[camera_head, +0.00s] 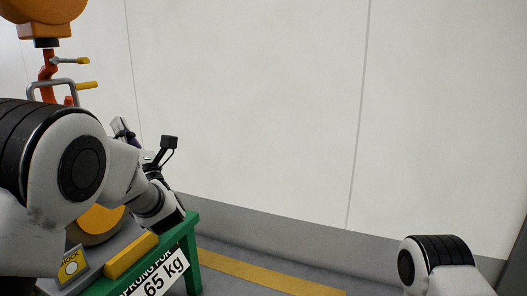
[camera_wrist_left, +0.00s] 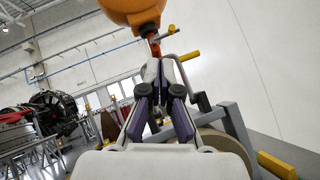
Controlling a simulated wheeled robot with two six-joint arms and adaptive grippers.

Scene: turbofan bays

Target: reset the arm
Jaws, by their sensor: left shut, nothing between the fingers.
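My left arm comes in from the left in the head view. Its gripper (camera_head: 121,127) is partly hidden behind the wrist, over the green stand. In the left wrist view the two grey and purple fingers (camera_wrist_left: 166,62) point away from the camera, come together at their tips and hold nothing. An orange hoist body (camera_wrist_left: 132,10) with a hook hangs beyond the tips. My right gripper is out of view; only a joint of my right arm shows at the bottom right of the head view.
The green stand (camera_head: 190,240) bears a 65 kg sign, a yellow block (camera_head: 131,255) and a grey frame with yellow handles. The orange hoist (camera_head: 42,10) hangs above it. An engine (camera_wrist_left: 55,112) stands far left. A pale wall and a yellow floor stripe (camera_head: 262,276) lie right.

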